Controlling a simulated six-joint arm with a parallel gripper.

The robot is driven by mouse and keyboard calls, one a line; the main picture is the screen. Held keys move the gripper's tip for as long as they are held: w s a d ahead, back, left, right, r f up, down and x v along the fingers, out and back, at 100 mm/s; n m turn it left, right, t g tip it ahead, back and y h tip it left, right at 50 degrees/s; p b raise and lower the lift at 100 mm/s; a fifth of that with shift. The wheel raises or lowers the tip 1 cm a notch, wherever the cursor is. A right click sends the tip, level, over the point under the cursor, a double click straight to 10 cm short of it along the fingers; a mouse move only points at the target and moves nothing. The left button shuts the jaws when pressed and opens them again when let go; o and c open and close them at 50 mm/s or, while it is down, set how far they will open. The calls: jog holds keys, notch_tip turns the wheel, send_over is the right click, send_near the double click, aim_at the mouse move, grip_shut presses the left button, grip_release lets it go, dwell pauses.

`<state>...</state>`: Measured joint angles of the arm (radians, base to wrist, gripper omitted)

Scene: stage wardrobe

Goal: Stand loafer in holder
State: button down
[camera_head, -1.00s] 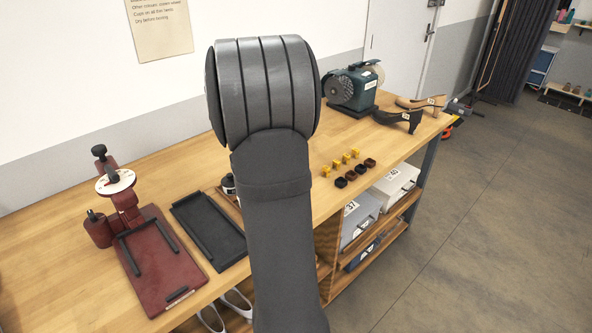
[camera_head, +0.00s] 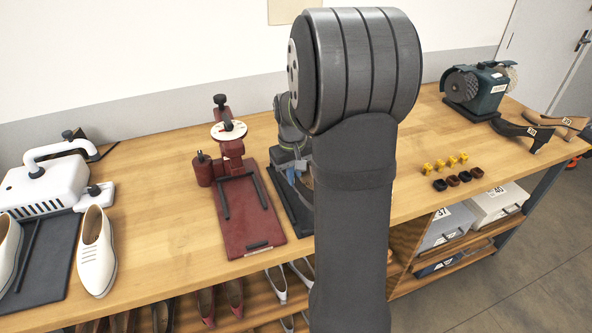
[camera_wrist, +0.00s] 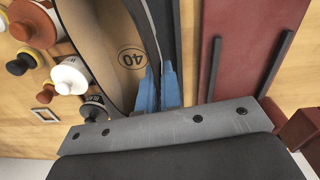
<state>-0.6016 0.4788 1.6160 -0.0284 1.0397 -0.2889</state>
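A loafer with a tan insole (camera_wrist: 105,35) marked 40 and a dark side wall fills the upper middle of the wrist view. My gripper (camera_wrist: 159,88) has two blue fingertips close together, one on each side of this wall, with the wall between them. In the head view my gripper (camera_head: 291,174) is at the black tray, and my arm hides most of the loafer. I cannot tell whether the loafer is lifted. A dark red holder (camera_head: 236,233) with two black rails, a post and a round white dial stands left of my gripper; its base (camera_wrist: 238,45) shows in the wrist view.
The black tray (camera_head: 298,222) lies beside the red holder. Several bottles and jars (camera_wrist: 70,75) stand close to the loafer's other side. A white machine (camera_head: 50,188) and white shoes (camera_head: 97,255) are at left. Yellow and dark blocks (camera_head: 440,166) and a grinder (camera_head: 478,88) are right.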

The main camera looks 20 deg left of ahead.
jog(key=shift+f, duration=2.5)
jog(key=shift+f, duration=0.4)
jog(key=c, duration=1.5)
grip_release()
jog(key=shift+c, duration=0.2)
notch_tip(320, 180, up, 17)
jog(key=shift+s+r, duration=0.2)
jog(key=shift+a, duration=0.1)
jog(key=f, duration=1.7)
jog(key=shift+w+f, duration=0.2)
jog(key=shift+f, duration=0.05)
jog(key=shift+r, duration=0.15)
jog(key=shift+r, duration=0.1)
